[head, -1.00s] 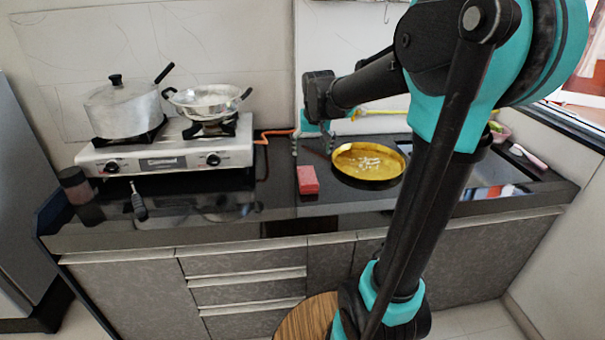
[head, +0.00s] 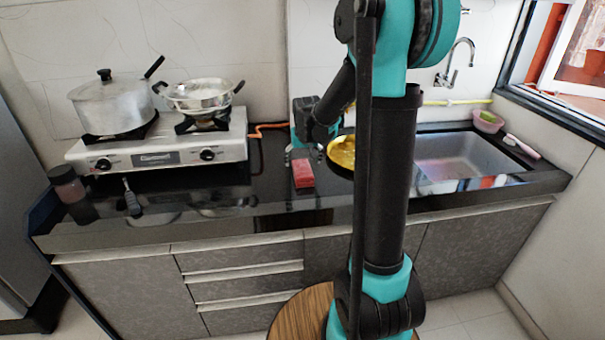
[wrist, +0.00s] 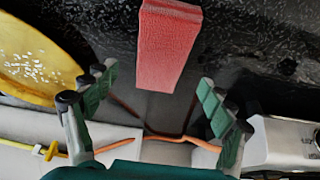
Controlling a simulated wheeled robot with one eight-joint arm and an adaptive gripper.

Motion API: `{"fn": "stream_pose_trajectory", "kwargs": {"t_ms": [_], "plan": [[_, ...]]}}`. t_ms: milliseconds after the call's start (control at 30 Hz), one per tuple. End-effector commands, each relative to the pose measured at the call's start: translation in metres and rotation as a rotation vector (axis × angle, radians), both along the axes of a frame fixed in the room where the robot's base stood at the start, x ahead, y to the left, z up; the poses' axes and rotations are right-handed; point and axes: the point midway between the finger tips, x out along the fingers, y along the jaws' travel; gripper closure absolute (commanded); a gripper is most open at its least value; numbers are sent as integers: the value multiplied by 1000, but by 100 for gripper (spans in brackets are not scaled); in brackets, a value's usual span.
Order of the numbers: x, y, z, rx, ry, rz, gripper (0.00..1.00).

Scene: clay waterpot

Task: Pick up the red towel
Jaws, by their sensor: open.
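The red towel (head: 303,173), a folded block, lies on the black counter to the right of the stove. In the wrist view the towel (wrist: 167,45) is at the top middle, beyond the fingertips and roughly in line with the gap between them. My gripper (wrist: 152,88) is open and empty, with one green-padded finger on each side. In the head view my gripper (head: 303,153) is just behind the towel, apart from it as far as I can tell. The arm partly hides the fingers there.
A yellow pan (head: 341,152) stands close right of the towel, partly hidden by my arm. An orange hose (head: 268,126) runs behind. The sink (head: 460,155) is right.

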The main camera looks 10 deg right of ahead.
Motion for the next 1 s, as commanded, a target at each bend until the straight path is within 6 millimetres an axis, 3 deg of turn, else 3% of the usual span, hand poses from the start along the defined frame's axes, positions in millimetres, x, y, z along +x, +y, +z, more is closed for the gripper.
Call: {"fn": "stream_pose_trajectory", "kwargs": {"t_ms": [500, 800, 1000], "plan": [[19, -1, -46, 0, 0, 0, 17], [19, -1, -49, 0, 0, 0, 17], [19, -1, -49, 0, 0, 0, 41]]}}
